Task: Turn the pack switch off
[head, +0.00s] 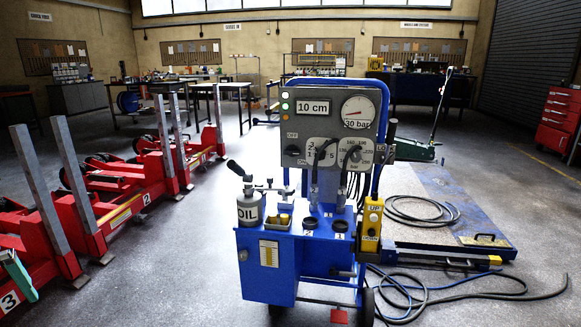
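The blue hydraulic power pack (266,270) stands upright on wheels in the middle of the head view. Its grey control panel (333,104) faces me. A dark round rotary knob (292,150) sits at the panel's lower left, under a small "OFF" label (292,134); I take it as the pack switch. Its pointer is too small to read. Small indicator lamps (285,106) line the panel's upper left; a green one looks lit. A display (314,107) reads "10 cm". A dial gauge (357,112) is marked "30 bar". My gripper is not in view.
An oil can (249,208) and black-handled lever stand at the pack's left. A yellow UP/DOWN pendant (372,222) hangs at its right. Hoses (440,292) lie on the floor at right. Red jacks (122,195) line the left. Floor before the pack's left side is clear.

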